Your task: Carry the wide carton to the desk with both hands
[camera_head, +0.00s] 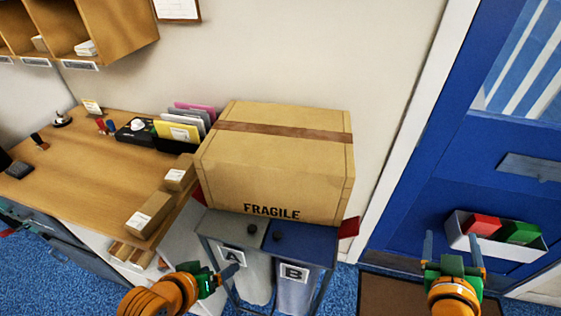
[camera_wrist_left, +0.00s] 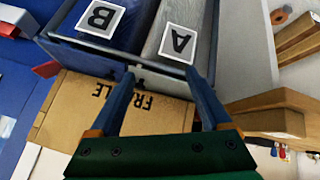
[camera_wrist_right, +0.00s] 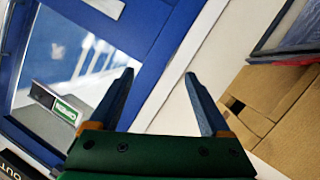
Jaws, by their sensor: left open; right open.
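The wide carton (camera_head: 280,160) is brown, taped across the top and marked FRAGILE. It sits on a dark metal stand (camera_head: 322,258) over bins A and B, right of the wooden desk (camera_head: 85,165). My left gripper (camera_head: 212,268) is open and empty, low in front of the stand's left side, apart from the carton. The carton also shows in the left wrist view (camera_wrist_left: 68,112), beyond the fingers. My right gripper (camera_head: 452,243) is open and empty, right of the carton, before the blue door. The right wrist view shows a carton side (camera_wrist_right: 285,125) with a dark slot.
The desk holds small parcels (camera_head: 150,214), file folders (camera_head: 190,122) and a bell (camera_head: 62,118); its front left-centre is mostly clear. Red pieces (camera_head: 349,228) stick out beside the carton. A blue door (camera_head: 420,190) with a tray (camera_head: 495,235) stands at right. Pigeonholes (camera_head: 110,30) hang upper left.

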